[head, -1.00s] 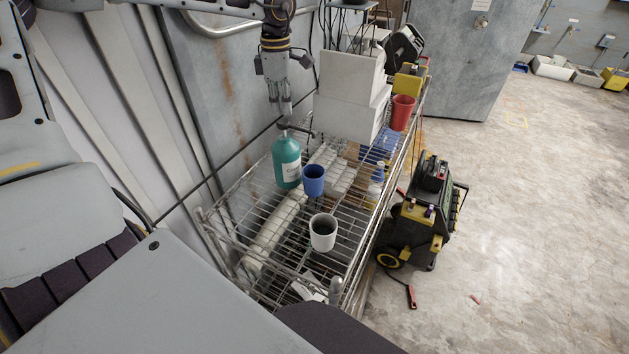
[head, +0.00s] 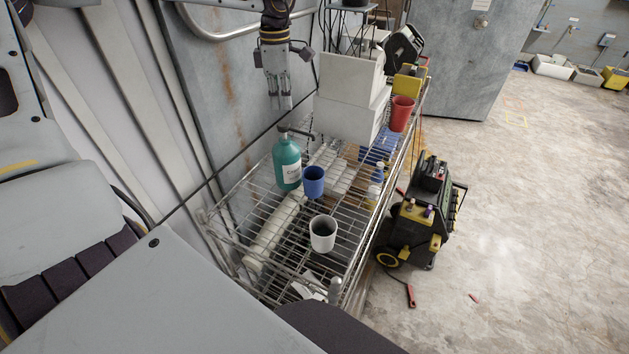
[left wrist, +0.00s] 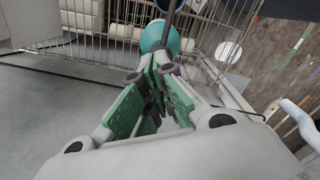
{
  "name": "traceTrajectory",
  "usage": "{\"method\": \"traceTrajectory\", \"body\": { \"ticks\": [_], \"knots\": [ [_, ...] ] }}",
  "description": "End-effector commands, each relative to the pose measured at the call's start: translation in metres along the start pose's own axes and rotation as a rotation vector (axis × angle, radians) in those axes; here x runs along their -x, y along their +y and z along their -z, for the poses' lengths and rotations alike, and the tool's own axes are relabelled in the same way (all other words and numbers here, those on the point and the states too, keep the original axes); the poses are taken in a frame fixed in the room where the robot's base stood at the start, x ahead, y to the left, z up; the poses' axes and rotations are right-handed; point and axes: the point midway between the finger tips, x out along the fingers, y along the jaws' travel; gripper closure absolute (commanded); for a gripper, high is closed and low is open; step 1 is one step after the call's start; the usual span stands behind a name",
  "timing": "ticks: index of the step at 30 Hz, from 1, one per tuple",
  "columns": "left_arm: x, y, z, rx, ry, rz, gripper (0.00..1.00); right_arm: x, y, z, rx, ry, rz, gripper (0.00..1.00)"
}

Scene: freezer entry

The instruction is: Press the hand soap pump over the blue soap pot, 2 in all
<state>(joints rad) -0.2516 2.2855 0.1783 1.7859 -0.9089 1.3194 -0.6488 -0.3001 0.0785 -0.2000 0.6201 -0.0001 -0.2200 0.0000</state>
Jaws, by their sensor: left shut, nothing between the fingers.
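The teal hand soap bottle (head: 287,166) stands upright on the wire rack, its dark pump head (head: 296,132) pointing right. The blue soap pot (head: 313,182) stands just right of and in front of the bottle, near the spout side. My left gripper (head: 281,104) points down above the pump, shut and empty, with a gap between its tips and the pump. In the left wrist view the green-padded fingers (left wrist: 163,75) are close together, with the teal bottle (left wrist: 160,37) beyond them. My right gripper is not in view.
A white cup (head: 323,233) stands in front of the blue pot and a red cup (head: 402,113) at the rack's back right. White boxes (head: 349,100) stand behind the bottle. The wire rack (head: 262,190) is beside the wall. A black and yellow machine (head: 428,215) stands on the floor.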

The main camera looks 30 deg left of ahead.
Motion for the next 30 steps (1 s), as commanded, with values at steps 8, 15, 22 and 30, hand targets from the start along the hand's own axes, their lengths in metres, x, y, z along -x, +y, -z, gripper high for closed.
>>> {"method": "traceTrajectory", "body": {
  "ticks": [8,15,22,30],
  "knots": [
    [0.019,0.000,0.000,0.000,0.000,0.000,1.00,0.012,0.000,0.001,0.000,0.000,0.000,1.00],
    [0.033,0.000,0.000,0.001,-0.001,0.000,1.00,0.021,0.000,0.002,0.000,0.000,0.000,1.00],
    [0.035,0.000,0.000,0.001,0.000,0.000,1.00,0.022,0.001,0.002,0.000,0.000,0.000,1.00],
    [0.035,0.000,0.000,0.000,0.000,0.001,1.00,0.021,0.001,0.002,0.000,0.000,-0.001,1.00]
  ]
}}
